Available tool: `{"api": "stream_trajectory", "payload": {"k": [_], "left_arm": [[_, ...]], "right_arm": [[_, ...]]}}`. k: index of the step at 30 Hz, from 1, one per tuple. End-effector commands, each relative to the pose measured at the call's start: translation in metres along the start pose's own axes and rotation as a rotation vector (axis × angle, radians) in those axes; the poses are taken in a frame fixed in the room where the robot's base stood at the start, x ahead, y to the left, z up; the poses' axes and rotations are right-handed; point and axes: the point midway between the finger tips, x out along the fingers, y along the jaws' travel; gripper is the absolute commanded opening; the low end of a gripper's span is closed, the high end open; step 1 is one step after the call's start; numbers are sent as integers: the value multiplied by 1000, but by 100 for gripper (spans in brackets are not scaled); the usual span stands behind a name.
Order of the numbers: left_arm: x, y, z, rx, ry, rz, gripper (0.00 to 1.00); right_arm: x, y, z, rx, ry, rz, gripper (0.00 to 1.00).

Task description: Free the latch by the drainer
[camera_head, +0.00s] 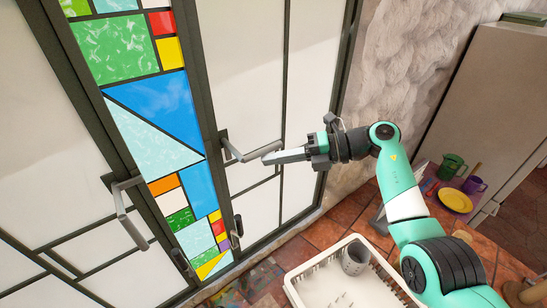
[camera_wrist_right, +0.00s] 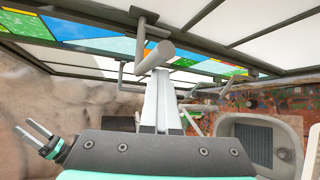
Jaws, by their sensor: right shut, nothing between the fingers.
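In the head view, the latch handle nearer the drainer is a grey lever (camera_head: 250,152) on the dark frame of the mosaic window; it juts out to the right. It also shows in the wrist view (camera_wrist_right: 155,57), just ahead of my fingertips. My right gripper (camera_head: 266,159) is shut and empty, its tips close to the lever's free end; I cannot tell whether they touch. The shut fingers also show in the wrist view (camera_wrist_right: 159,85). The white drainer (camera_head: 300,272) stands on the tiled counter at the lower middle.
A second lever handle (camera_head: 128,215) is on the window to the left. A grey cup (camera_head: 355,258) stands in the drainer. A green mug (camera_head: 450,167), a purple mug (camera_head: 474,185) and a yellow plate (camera_head: 455,199) are at the right. A stone wall (camera_head: 400,80) flanks the window.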

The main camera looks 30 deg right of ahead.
Motion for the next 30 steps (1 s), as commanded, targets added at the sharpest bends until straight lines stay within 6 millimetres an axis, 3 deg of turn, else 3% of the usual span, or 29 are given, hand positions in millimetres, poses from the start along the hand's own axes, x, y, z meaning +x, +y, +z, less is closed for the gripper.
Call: {"api": "stream_trajectory", "payload": {"k": [1, 20, 25, 30], "left_arm": [[3, 0, -3, 0, 0, 0, 75], [4, 0, -4, 0, 0, 0, 75], [0, 0, 0, 0, 0, 0, 75], [-6, 0, 6, 0, 0, 0, 75]], "right_arm": [[-2, 16, 3, -27, -5, 13, 0], [-3, 15, 4, -44, -9, -5, 0], [4, -1, -2, -41, -3, -9, 0], [15, -35, -16, -30, 10, -22, 0]]}}
